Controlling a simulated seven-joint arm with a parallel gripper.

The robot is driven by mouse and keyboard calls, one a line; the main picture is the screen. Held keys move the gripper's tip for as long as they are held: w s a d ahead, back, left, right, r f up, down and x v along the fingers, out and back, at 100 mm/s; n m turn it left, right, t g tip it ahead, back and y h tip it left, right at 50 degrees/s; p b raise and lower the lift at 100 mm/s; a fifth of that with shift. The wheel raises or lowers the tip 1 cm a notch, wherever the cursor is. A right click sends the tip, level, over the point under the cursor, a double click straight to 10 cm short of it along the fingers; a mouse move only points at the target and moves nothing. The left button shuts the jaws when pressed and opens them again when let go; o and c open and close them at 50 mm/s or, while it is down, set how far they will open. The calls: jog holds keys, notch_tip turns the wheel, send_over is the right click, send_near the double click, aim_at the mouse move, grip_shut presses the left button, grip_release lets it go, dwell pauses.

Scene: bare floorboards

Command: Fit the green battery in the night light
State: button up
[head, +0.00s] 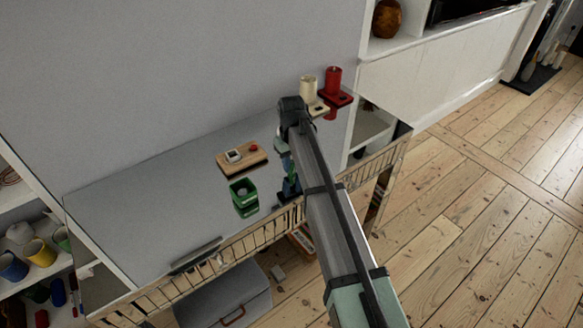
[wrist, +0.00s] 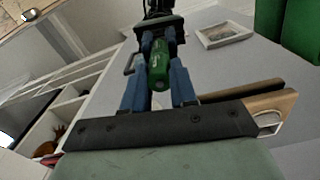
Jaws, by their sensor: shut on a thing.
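My gripper (wrist: 159,40) is shut on the green battery (wrist: 158,68), which lies between its two blue fingers in the wrist view. In the head view my arm partly covers the gripper (head: 290,186), and the battery cannot be made out there. The gripper is over the front part of the grey top, right of a green container (head: 243,190). A wooden board (head: 230,166) with a white fitting and a red knob lies behind that container. I cannot tell for certain which thing is the night light; the board may be it. The battery is apart from the board.
A cream cylinder (head: 308,87) and a red cylinder (head: 333,80) stand on small bases at the back right. A slatted rail (head: 240,243) runs along the front edge of the grey top (head: 140,205). Its left part is largely clear. A grey box (head: 225,302) stands below.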

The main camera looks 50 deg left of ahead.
jog(key=shift+r, duration=0.1)
grip_shut()
jog(key=r, duration=0.6)
jog(key=s+r, duration=0.1)
jog(key=r, duration=0.2)
jog(key=shift+a+r, duration=0.25)
jog(key=s+a+m, duration=0.1)
jog(key=s+a, duration=1.1)
jog(key=a, duration=0.2)
jog(key=shift+a+r, duration=0.25)
jog(key=shift+r, duration=0.1)
jog(key=shift+f, duration=2.5)
